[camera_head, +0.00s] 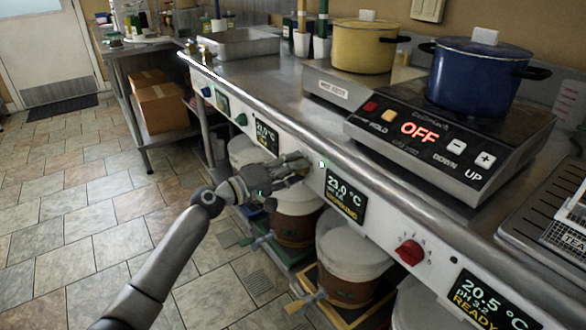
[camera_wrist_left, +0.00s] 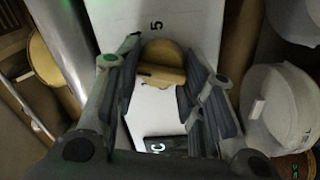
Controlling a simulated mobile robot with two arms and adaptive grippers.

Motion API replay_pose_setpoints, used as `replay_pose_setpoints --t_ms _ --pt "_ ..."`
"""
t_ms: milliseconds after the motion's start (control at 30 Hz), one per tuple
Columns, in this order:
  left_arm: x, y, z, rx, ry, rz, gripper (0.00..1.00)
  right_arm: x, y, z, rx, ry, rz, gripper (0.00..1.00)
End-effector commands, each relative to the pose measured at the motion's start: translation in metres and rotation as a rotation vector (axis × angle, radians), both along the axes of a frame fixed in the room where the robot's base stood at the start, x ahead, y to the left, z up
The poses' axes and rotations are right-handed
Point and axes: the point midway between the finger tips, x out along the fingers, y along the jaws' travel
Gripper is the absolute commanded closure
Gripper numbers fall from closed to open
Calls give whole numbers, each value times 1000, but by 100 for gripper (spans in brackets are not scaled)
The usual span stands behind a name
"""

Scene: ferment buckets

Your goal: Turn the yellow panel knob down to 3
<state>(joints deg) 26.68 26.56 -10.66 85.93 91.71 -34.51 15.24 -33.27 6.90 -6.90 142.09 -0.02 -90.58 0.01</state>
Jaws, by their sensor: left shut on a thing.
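The yellow panel knob (camera_wrist_left: 160,66) shows in the left wrist view between the fingers of my left gripper (camera_wrist_left: 160,88), on the white front panel (camera_wrist_left: 158,22). Its raised bar lies roughly across the picture. My right gripper is not in view.
A red knob (camera_head: 409,252) and another display (camera_head: 488,300) are further right on the panel. White-lidded buckets (camera_head: 352,250) stand below the counter, close under my gripper. An induction hob (camera_head: 420,132) reading OFF, a blue pot (camera_head: 475,78) and a yellow pot (camera_head: 362,45) stand above.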

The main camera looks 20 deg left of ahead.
Motion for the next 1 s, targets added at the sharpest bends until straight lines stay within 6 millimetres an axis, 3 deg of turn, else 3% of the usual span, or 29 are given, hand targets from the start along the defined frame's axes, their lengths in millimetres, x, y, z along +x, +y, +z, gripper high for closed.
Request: replay_pose_setpoints --t_ms 33,167,567,1000 --pt "1 1 1 0 -2 3 59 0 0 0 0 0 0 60" --pt "0 1 1 0 -1 3 43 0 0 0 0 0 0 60" --pt "-3 4 0 2 -1 1 42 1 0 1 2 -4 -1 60" --pt "-65 52 -1 2 0 3 42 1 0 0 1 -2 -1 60"
